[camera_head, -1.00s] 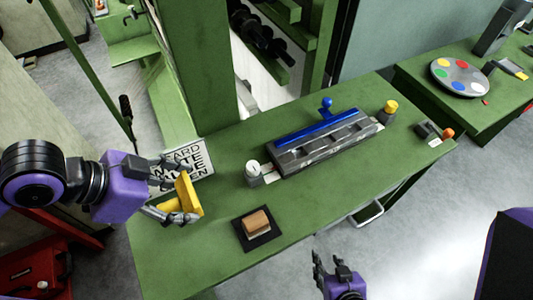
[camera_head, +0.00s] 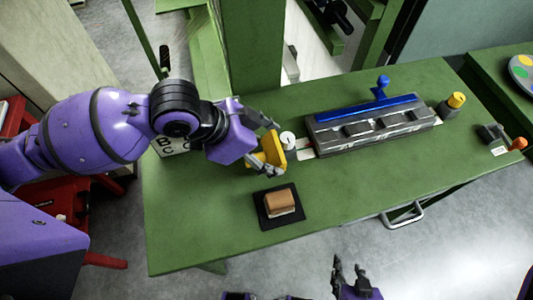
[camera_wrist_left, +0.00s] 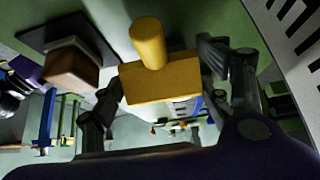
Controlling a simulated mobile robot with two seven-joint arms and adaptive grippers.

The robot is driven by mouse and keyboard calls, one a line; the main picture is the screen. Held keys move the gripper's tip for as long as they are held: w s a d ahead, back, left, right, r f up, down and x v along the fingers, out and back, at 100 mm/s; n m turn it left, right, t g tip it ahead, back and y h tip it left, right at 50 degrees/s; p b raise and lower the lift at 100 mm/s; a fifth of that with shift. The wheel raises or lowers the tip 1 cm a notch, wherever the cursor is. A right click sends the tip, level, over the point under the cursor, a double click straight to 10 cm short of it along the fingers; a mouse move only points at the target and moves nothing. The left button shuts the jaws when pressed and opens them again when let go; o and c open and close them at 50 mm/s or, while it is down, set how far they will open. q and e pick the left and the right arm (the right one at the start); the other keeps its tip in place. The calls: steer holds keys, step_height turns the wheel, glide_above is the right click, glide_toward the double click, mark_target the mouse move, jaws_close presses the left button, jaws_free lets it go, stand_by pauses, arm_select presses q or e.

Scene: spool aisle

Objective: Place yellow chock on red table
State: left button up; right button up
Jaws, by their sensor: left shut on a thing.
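The yellow chock (camera_head: 267,152) is held in my left gripper (camera_head: 270,146), over the green workbench beside a white-topped cylinder. The left wrist view shows the chock (camera_wrist_left: 160,80), a block with a round peg, between the two fingers (camera_wrist_left: 160,95). A red table (camera_head: 88,200) stands at the left of the head view, mostly hidden behind my left arm. My right gripper (camera_head: 350,270) is at the bottom of the head view, empty, with its fingers apart.
On the green workbench (camera_head: 220,235) lie a brown block (camera_head: 280,201) on a black pad and a long grey fixture (camera_head: 370,128) with a blue bar. The white-topped cylinder (camera_head: 288,141) is close to the chock. A green post (camera_head: 250,60) rises behind.

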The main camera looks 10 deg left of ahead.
mark_target(262, 155)
arm_select(q)
steer(key=shift+f, duration=1.35)
steer(key=shift+f, duration=0.15)
steer(key=o, duration=1.3)
steer(key=shift+c, duration=0.2)
